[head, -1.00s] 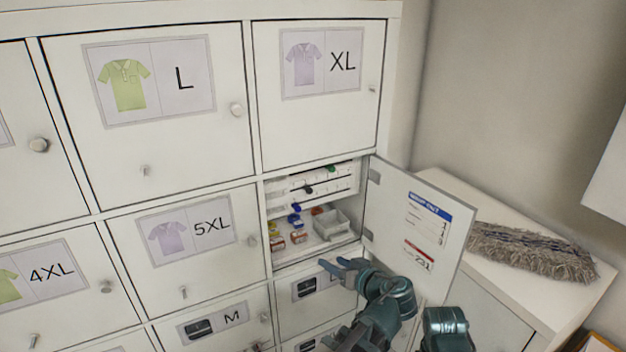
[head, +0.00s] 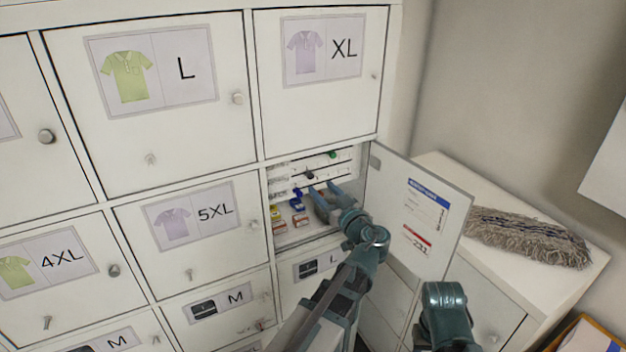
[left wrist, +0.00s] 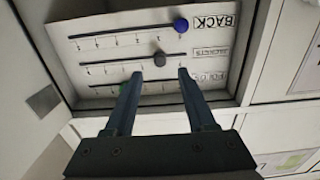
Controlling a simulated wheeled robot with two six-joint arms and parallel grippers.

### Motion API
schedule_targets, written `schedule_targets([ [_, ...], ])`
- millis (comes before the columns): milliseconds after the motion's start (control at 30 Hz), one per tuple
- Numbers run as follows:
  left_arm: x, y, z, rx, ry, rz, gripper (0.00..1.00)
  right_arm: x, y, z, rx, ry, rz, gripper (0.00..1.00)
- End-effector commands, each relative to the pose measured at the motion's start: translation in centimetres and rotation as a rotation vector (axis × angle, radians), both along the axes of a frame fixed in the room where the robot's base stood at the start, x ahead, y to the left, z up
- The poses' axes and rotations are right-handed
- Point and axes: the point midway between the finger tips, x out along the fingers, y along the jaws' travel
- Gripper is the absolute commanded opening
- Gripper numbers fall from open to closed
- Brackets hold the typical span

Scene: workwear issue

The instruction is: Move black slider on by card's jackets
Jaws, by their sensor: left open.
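The black slider (head: 309,174) is a round dark knob on the middle slot of a white panel inside the open compartment. In the left wrist view the black slider (left wrist: 160,60) sits partway along the slot marked JACKETS, just beyond my fingertips. My left gripper (head: 325,190) reaches into the compartment. Its fingers (left wrist: 160,75) are open and empty, one to each side of the knob's line and short of it. A card (head: 427,205) with a blue header hangs inside the open door; its small print is unreadable here.
A blue knob (left wrist: 180,25) sits on the BACK slot, and a green knob (head: 332,154) on the top slot. Small coloured boxes (head: 299,220) lie on the compartment floor. The open door (head: 400,185) stands close right of my left arm. A second card (head: 418,238) has a red header.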

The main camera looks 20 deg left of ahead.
Motion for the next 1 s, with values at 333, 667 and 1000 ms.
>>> schedule_targets([
  [333, 3.3, 4.3, 0.0, -0.001, 0.001, 0.002, 0.56, 0.0, 0.0, 0.0, 0.000, 0.000, 0.000, 0.50],
  [667, 3.9, 5.1, 0.0, -0.001, 0.001, -0.001, 0.56, 0.0, 0.0, 0.0, 0.000, 0.000, 0.000, 0.50],
  [1000, 3.9, 5.1, 0.0, -0.001, 0.001, -0.001, 0.21, 0.0, 0.0, 0.0, 0.000, 0.000, 0.000, 0.50],
])
